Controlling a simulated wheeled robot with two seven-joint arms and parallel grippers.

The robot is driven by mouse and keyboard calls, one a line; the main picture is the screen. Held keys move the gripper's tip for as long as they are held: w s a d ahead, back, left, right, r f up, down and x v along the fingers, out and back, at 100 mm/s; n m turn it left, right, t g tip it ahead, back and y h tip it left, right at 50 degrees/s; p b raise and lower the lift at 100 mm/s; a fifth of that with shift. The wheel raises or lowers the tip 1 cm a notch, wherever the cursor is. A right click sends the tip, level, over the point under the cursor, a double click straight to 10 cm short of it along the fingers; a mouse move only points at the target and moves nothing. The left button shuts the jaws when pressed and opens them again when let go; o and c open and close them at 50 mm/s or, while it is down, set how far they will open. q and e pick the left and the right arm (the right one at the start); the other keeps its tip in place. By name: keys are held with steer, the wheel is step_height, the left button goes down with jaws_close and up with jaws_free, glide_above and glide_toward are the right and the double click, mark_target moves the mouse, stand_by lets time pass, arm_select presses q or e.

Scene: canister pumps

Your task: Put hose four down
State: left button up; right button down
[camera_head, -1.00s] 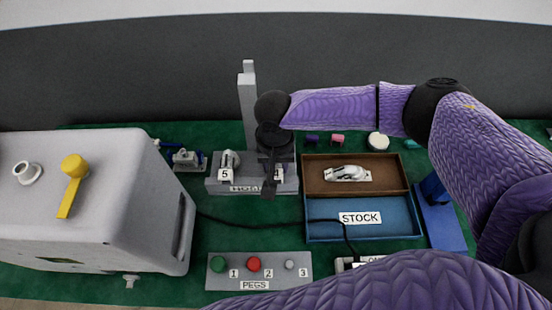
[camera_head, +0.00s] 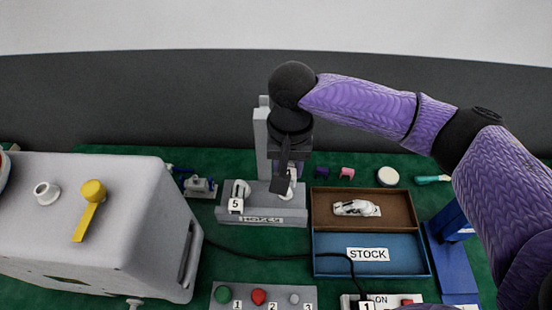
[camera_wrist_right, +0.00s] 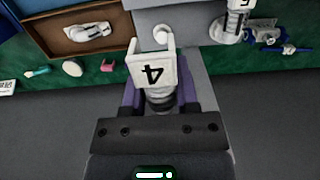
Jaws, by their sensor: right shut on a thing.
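Hose four, with a white tag marked 4 (camera_wrist_right: 152,72), is between the fingers of my right gripper (camera_wrist_right: 160,98) in the right wrist view. In the head view my right gripper (camera_head: 284,172) points down over the right part of the grey hose rack (camera_head: 262,219) and hides most of hose four. Whether hose four touches the rack cannot be told. Hose five (camera_head: 238,194), silver with a white tag, stands at the rack's left end. It also shows in the right wrist view (camera_wrist_right: 231,27). My left gripper is not in view.
A grey post (camera_head: 262,145) rises behind the rack. The stock tray (camera_head: 370,268) is right of it, with a silver part (camera_head: 356,208) in its brown section.

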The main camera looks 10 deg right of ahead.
step_height(320, 180, down, 9)
steer(key=b, duration=0.3)
steer(key=shift+f, duration=0.25)
steer(key=shift+f, duration=0.4)
steer(key=shift+c, duration=1.8)
jaws_free()
